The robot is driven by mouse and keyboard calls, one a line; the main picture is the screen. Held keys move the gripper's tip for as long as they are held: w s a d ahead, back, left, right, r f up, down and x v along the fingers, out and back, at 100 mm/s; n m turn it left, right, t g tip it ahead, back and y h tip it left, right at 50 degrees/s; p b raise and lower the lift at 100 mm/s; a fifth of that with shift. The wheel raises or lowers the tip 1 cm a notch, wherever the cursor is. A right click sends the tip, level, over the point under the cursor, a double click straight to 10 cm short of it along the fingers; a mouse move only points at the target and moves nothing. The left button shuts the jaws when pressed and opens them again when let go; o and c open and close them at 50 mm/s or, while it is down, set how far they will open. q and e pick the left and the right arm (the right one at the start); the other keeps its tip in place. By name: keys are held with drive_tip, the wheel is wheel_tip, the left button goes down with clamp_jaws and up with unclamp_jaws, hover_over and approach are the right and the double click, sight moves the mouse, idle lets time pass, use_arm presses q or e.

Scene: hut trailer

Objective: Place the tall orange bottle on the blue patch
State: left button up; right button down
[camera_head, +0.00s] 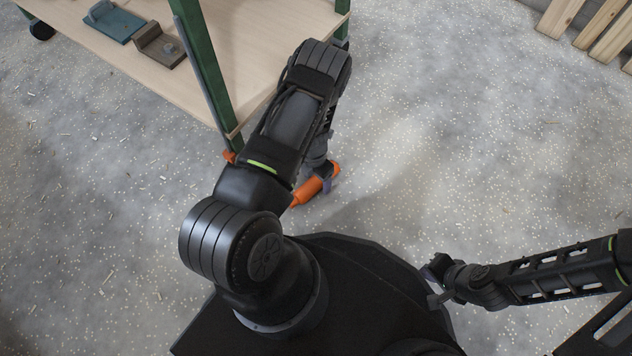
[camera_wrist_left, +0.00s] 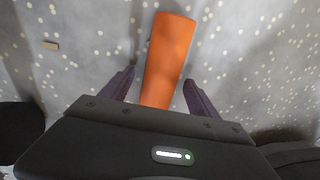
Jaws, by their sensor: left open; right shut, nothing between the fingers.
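The tall orange bottle (camera_head: 307,192) shows slanted below my left arm in the head view, partly hidden by the arm. In the left wrist view the bottle (camera_wrist_left: 170,50) runs from between the fingers out past their tips. My left gripper (camera_wrist_left: 160,77) is open, with one finger on each side of the bottle and visible gaps. I cannot tell whether the bottle stands or lies. My right gripper (camera_head: 436,282) is shut and empty, at the lower right in the head view, away from the bottle. I cannot make out a blue patch.
A wooden-topped table with green legs (camera_head: 185,75) stands at the upper left, close to my left arm. A teal tool (camera_head: 112,24) and a brown one (camera_head: 158,46) lie on it. A small orange piece (camera_head: 230,157) is by its leg. Planks (camera_head: 600,30) line the upper right. The speckled floor on the right is clear.

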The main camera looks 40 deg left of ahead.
use_arm(q)
drive_tip(key=shift+c, duration=0.4)
clamp_jaws()
idle(0.4)
